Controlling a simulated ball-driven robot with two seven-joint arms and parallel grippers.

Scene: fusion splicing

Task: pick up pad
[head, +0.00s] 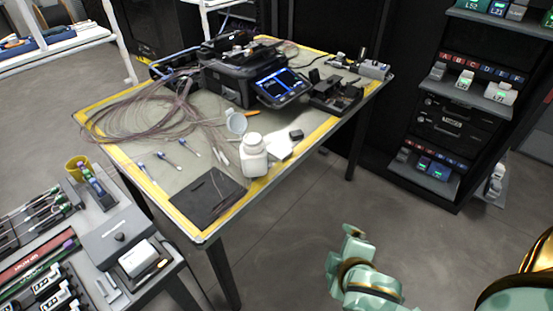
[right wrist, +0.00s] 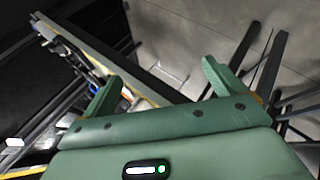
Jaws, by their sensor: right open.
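A small white pad-like item (head: 280,148) lies near the front edge of the yellow-bordered table (head: 258,196), just right of a white bottle (head: 253,155). I cannot tell for sure that it is the pad. A flat dark mat (head: 205,198) lies at the table's front left corner. My right gripper (head: 342,250) is in front of the table and to its right, over the floor and apart from everything. In the right wrist view its two green fingers (right wrist: 160,88) are spread wide with nothing between them. My left gripper is not in view.
A splicing machine (head: 240,72) with a lit screen stands at the table's back. Looped fibre (head: 135,112) and several thin tools cover the left. A tool bench (head: 105,225) stands at the lower left, a dark shelf rack (head: 460,110) at the right. The floor between is clear.

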